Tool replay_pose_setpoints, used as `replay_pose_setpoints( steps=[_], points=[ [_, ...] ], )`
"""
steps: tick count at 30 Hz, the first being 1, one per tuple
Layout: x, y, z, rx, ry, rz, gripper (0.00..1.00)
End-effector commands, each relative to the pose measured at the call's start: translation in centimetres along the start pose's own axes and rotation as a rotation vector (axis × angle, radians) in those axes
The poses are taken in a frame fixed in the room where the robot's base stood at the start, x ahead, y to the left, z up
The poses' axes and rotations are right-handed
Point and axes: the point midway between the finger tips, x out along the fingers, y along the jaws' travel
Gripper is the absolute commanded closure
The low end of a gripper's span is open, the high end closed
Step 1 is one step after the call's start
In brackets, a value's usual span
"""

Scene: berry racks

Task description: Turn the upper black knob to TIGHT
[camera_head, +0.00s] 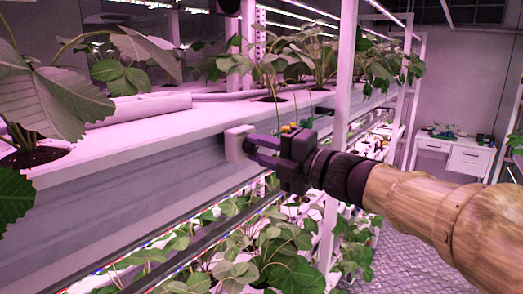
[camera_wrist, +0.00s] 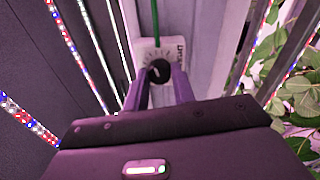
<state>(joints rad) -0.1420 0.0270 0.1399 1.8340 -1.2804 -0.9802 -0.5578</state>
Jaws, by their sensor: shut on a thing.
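A white box (camera_wrist: 165,48) with a dial sits on the front of the grey rack beam. It also shows in the head view (camera_head: 236,142). In the wrist view a black knob (camera_wrist: 158,70) is on the box's face, with a pale pointer mark and tick marks around it. Lettering at the box's right side is too small to read. My gripper (camera_wrist: 160,80) has one finger on each side of the knob and is shut on it.
A white upright post (camera_head: 341,80) stands close behind my wrist. Leafy plants (camera_head: 285,255) fill the lower shelf, and more grow on the white upper shelf (camera_head: 140,140). A green line (camera_wrist: 155,20) runs up from the box. A white desk (camera_head: 455,155) stands far right.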

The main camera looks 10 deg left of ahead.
Motion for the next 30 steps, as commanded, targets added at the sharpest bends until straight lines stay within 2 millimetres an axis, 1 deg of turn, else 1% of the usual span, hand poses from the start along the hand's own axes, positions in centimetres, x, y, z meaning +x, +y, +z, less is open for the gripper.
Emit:
replay_pose_setpoints(
  steps=[9,15,21,30],
  points=[
    [0.00,0.18,0.00,0.299,-0.025,0.004,0.97],
    [0.00,0.20,-0.04,0.467,-0.037,0.007,0.97],
    [0.00,0.13,-0.08,0.584,-0.045,0.009,0.97],
    [-0.01,0.01,-0.09,0.655,-0.051,0.010,0.97]
  ],
)
